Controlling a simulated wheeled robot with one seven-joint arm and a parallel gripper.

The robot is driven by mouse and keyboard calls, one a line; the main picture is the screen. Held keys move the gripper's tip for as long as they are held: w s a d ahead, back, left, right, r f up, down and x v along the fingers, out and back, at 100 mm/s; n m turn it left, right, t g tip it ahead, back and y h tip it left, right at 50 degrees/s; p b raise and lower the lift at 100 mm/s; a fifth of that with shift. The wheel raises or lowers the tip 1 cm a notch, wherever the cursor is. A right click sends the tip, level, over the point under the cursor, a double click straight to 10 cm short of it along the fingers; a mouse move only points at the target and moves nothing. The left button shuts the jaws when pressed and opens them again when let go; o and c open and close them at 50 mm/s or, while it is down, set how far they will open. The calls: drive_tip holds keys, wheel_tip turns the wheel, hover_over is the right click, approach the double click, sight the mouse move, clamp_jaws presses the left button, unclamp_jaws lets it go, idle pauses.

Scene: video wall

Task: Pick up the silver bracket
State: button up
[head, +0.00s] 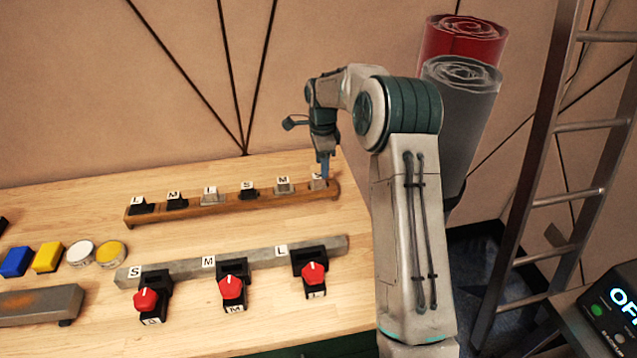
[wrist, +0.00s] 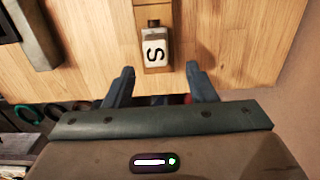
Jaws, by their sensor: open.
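A silver bracket (head: 318,185) sits at the right end of a wooden rail (head: 232,207) on the table. In the wrist view this bracket (wrist: 155,34) carries a white tag marked S and lies just ahead of the space between my fingers. My gripper (head: 324,172) is over that end of the rail, pointing down; its two fingers also show apart in the wrist view (wrist: 160,80), with nothing between them. Two more silver brackets stand on the rail, one tagged M (head: 284,189) and one near its middle (head: 210,198). My gripper partly hides the end bracket in the head view.
Black brackets (head: 141,208) share the rail. A grey bar (head: 190,263) with several red-knobbed black switches (head: 232,288) lies in front. Coloured buttons (head: 47,257) are at left. Rolled material (head: 480,100) and a ladder (head: 550,160) stand at right.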

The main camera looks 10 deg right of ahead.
sight(318, 175)
drive_tip(key=f, duration=0.2)
drive_tip(key=a+f, duration=0.1)
drive_tip(key=shift+s+f+p, duration=0.25)
drive_tip(key=shift+f+p, duration=0.1)
drive_tip(key=shift+f, duration=0.5)
clamp_jaws()
drive_tip(key=shift+r, duration=0.1)
drive_tip(key=shift+w+r, duration=0.1)
drive_tip(key=shift+r, duration=0.35)
drive_tip(key=r, duration=0.1)
drive_tip(key=r+b, duration=0.1)
drive_tip(key=r, duration=0.1)
drive_tip(key=shift+s+d+r, duration=0.2)
drive_tip(key=s+d+r+b, duration=0.1)
drive_tip(key=s+d+r, duration=0.5)
drive_tip(key=s+d, duration=0.1)
drive_tip(key=shift+s+d+r+b, duration=0.15)
drive_tip(key=shift+d+r+b, duration=0.15)
drive_tip(key=shift+d, duration=0.4)
